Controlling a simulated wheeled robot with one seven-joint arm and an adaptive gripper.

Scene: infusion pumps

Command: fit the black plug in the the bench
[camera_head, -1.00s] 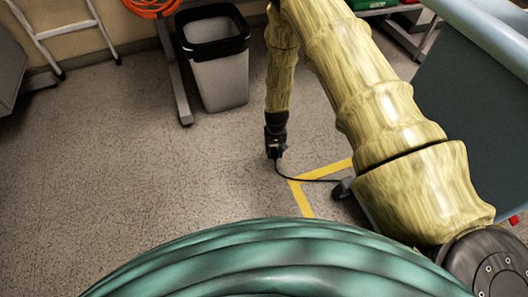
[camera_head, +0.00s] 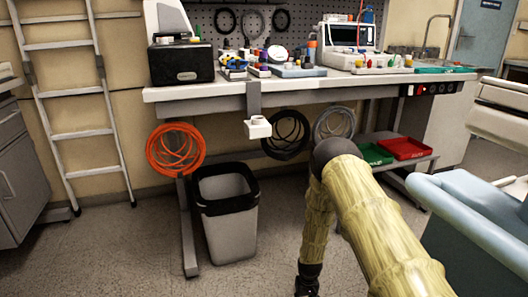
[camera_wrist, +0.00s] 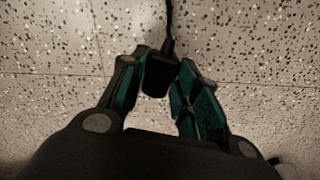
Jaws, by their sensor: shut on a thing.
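The black plug (camera_wrist: 158,76) is between the fingers of my gripper (camera_wrist: 160,80) in the wrist view, with its dark cord running up out of the picture. The gripper is shut on it above the speckled floor. In the head view my gripper (camera_head: 307,284) is at the bottom edge, low near the floor, and the plug cannot be made out there. The bench (camera_head: 215,92) stands ahead, beyond the gripper. Its right end has a dark strip (camera_head: 433,89) with several round coloured fittings, too small to tell apart.
A grey bin (camera_head: 230,232) stands under the bench's left side. Orange (camera_head: 152,153) and dark cable coils hang below the bench top. A low shelf with green and red (camera_head: 404,148) trays is at right. A blue-grey chair or bed part (camera_head: 480,225) stands close at right.

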